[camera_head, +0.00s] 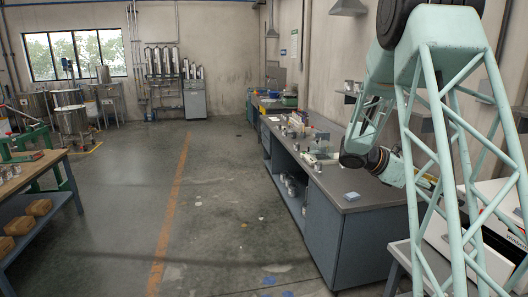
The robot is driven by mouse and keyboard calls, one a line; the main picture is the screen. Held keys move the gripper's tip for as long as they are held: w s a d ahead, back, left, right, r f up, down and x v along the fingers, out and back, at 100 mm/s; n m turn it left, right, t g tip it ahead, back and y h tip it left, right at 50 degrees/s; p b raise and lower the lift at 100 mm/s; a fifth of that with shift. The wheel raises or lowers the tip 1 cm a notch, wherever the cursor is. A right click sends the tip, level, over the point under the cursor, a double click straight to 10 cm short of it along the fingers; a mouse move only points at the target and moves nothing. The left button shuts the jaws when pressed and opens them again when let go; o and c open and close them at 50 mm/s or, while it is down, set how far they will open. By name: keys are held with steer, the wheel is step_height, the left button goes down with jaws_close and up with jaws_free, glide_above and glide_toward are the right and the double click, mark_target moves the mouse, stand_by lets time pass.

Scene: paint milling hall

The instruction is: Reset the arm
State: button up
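My mint-green arm (366,126) fills the right side of the head view, with an open lattice link (437,140) close to the camera. A lower part of the arm with a dark joint ring (377,159) shows above the right end of the workbench (345,200) and runs on behind the lattice. I cannot make out my gripper or its fingers, so whether it holds anything is not shown. A small light-blue block (352,196) lies on the bench top, below the arm and apart from it.
Small items and containers (297,122) stand along the bench. White equipment (490,232) is at the lower right, behind the lattice. A wooden-topped table (40,165) is at left, with metal vessels (72,120) beyond. The floor between is open, with an orange line (172,205).

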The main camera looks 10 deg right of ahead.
steer(key=s+a+m+t+y+b, duration=0.2)
steer(key=s+a+m+y, duration=0.2)
steer(key=s+a, duration=0.7)
steer(key=s+a+m+t+y+b, duration=0.3)
steer(key=s+a, duration=0.9)
steer(key=a, duration=1.3)
steer(key=s+a+m+t+y+b, duration=0.2)
steer(key=s+a+m+y, duration=0.4)
steer(key=s+a, duration=0.6)
steer(key=shift+a+m+t+b, duration=0.4)
steer(key=shift+a+m+b, duration=0.4)
steer(key=shift+a, duration=2.1)
steer(key=shift+r, duration=0.1)
steer(key=shift+f+b, duration=0.35)
steer(key=shift+f, duration=0.1)
steer(key=shift+r, duration=0.1)
